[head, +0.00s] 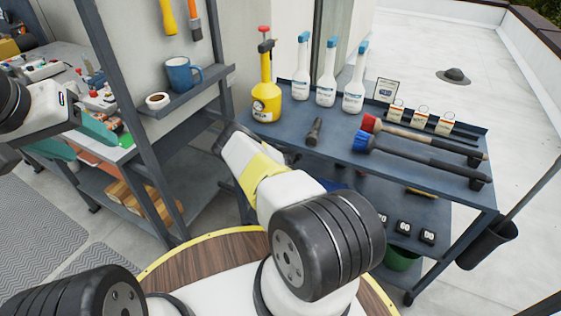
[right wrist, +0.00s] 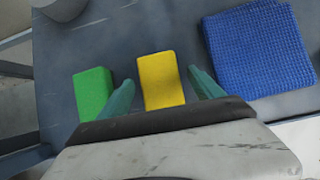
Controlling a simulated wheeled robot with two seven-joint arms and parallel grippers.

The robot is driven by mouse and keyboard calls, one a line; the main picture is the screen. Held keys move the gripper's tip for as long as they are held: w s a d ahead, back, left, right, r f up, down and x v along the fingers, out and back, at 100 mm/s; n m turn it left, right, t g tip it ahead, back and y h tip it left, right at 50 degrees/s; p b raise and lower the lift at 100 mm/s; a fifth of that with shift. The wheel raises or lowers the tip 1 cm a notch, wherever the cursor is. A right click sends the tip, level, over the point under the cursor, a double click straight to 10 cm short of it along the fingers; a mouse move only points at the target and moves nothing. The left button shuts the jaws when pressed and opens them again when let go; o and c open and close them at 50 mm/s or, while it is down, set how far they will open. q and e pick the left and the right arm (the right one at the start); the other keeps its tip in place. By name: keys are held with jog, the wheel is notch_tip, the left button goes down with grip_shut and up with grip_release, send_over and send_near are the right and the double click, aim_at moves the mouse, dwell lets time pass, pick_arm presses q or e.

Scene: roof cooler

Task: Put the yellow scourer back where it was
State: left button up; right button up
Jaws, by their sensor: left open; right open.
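The yellow scourer (right wrist: 161,80) lies flat on a grey shelf in the right wrist view.
A green scourer (right wrist: 93,92) lies left of the yellow one, and a blue cloth (right wrist: 258,50) lies to the right. A shelf post (head: 140,130) stands left.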

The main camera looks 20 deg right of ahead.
jog(key=v, duration=0.6)
jog(key=shift+f, duration=0.1)
dwell(0.3)
